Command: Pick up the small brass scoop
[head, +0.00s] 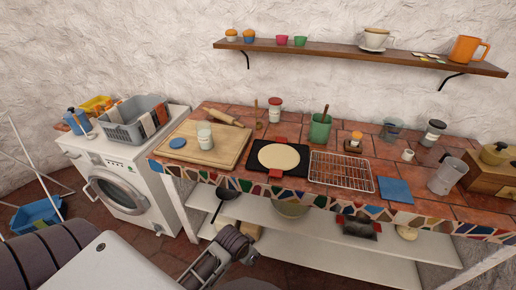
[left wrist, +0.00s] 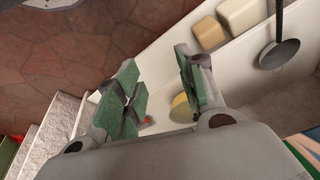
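A small, thin, brass-coloured piece (head: 257,114) at the back of the tiled counter, left of the red-lidded jar, looks like the scoop's handle. It is too small to tell for sure. My left gripper (head: 212,262) is low in front of the counter, well below and apart from that piece. In the left wrist view, its green-padded fingers (left wrist: 158,82) stand apart with nothing between them, above the white lower shelf. The scoop does not show clearly in the left wrist view. My right gripper is not in view.
The counter (head: 295,132) holds a wooden board (head: 178,147), a black griddle (head: 250,179), a wire rack (head: 341,182) and a green pot (head: 320,128). A ladle (left wrist: 279,54) hangs by the lower shelf (head: 290,240). A washing machine (head: 140,165) stands left.

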